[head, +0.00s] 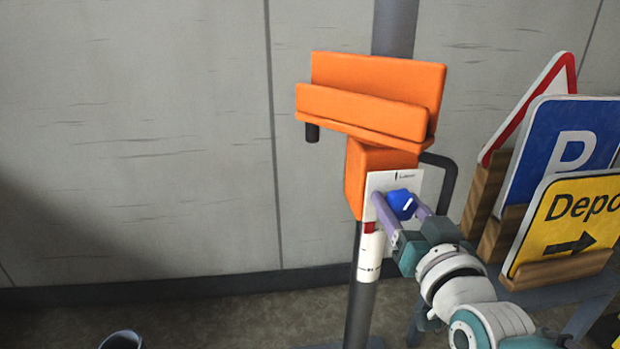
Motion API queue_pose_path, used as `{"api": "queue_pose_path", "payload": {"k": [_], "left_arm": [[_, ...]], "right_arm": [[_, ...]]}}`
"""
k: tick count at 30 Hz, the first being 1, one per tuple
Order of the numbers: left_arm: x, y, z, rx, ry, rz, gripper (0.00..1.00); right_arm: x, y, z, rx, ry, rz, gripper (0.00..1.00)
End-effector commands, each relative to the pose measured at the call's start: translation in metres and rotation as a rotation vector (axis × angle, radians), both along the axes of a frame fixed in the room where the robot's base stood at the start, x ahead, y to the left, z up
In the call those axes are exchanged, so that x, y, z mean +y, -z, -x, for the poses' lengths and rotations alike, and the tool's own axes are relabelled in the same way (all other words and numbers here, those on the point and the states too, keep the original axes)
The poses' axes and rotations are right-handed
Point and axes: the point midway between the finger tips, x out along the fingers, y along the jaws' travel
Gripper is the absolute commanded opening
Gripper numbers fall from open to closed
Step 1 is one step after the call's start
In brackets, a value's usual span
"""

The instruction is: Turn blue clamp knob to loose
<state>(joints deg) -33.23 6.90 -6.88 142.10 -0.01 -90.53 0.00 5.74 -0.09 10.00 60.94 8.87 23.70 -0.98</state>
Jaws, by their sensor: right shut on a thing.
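The blue clamp knob (401,204) sits on a white label plate (381,183) on the front of the orange clamp box (356,175). A pale line shows on the knob's face, tilted from upright. My right gripper (400,207) comes in from the lower right, with its two purple fingers shut on the knob, one on each side. The plate has a dark mark and small text at its top, too small to read. Part of the plate is hidden behind the fingers. My left gripper is not in view.
At right, a rack holds a red-edged triangular sign (527,108), a blue P sign (560,145) and a yellow sign (565,222), close to my right arm. A bucket (122,340) stands at lower left. The left side is clear.

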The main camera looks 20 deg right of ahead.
Motion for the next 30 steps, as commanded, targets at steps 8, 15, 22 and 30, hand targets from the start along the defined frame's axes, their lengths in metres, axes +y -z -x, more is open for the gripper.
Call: {"api": "queue_pose_path", "payload": {"k": [8, 15, 22, 30], "left_arm": [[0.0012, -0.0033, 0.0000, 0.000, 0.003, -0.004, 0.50], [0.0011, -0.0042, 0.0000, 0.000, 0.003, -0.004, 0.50], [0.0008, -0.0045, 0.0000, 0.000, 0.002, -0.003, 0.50], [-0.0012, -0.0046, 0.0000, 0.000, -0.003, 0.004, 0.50]], "right_arm": [[0.0003, -0.0023, -0.0006, 0.046, 0.001, 0.216, 0.04], [0.0003, -0.0023, -0.0007, 0.076, 0.001, 0.341, 0.04], [0.0002, -0.0024, -0.0008, 0.089, 0.002, 0.399, 0.04], [0.0002, -0.0024, -0.0008, 0.092, 0.001, 0.414, 0.04]]}}
